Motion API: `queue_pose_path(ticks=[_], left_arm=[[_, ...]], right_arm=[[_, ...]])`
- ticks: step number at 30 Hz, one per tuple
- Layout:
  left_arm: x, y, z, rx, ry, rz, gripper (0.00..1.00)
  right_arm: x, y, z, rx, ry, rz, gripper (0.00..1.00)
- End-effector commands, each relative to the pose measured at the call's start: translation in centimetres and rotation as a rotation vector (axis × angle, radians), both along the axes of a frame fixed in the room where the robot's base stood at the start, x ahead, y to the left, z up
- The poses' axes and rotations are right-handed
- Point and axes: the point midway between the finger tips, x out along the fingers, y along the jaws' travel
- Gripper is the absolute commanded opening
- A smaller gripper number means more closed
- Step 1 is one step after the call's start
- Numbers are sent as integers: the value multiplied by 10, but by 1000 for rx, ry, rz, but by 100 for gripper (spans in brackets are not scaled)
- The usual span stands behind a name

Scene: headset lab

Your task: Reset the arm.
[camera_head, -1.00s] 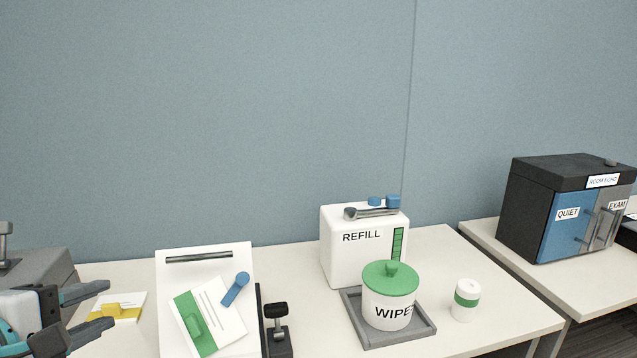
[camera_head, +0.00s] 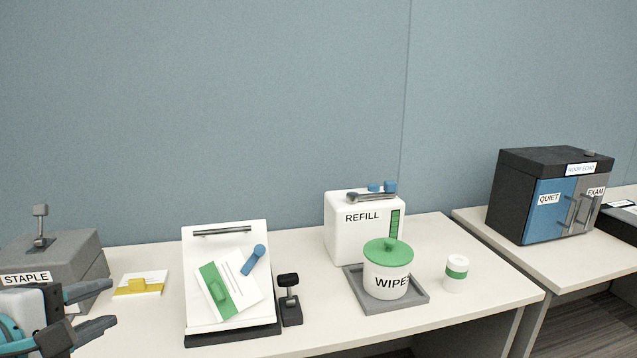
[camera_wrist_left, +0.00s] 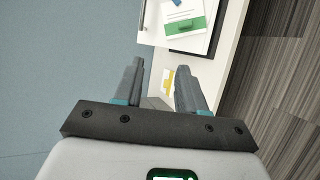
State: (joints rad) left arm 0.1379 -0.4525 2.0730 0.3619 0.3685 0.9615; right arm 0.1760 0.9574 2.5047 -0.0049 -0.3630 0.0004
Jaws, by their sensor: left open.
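My left gripper (camera_head: 108,308) is at the lower left of the head view, in front of the grey STAPLE box (camera_head: 62,262). Its two dark fingers are apart with nothing between them. In the left wrist view the open fingers (camera_wrist_left: 158,82) point toward the table, with the yellow-marked card (camera_wrist_left: 168,82) showing beyond them. My right gripper is not in view.
A tilted white board (camera_head: 225,318) holds a green-striped sheet and a blue piece. A black clamp-like stand (camera_head: 290,300) is beside it. The REFILL box (camera_head: 345,240), WIPES tub (camera_head: 385,278) on a grey tray (camera_head: 415,297), and cup (camera_head: 456,274) stand right. A cabinet (camera_head: 515,205) occupies another table.

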Motion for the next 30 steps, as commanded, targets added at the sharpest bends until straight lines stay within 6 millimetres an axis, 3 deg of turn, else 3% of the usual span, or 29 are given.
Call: queue_pose_path(ticks=[3,8,14,17,20,23,27,30], left_arm=[[2,0,6,-1,4,0,40],[28,-10,-29,-19,113,-36,40],[50,-28,-85,-39,276,-92,40],[55,-41,-123,-45,377,-128,40],[56,-57,-170,-39,496,-173,40],[46,-78,-232,-7,638,-249,40],[1,-115,-328,93,836,-436,40],[-44,-139,-381,179,923,-604,40]], right_arm=[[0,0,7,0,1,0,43],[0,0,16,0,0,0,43],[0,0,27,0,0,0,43],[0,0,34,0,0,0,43],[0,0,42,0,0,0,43],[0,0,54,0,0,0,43],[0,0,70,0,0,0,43],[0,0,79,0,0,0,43]])
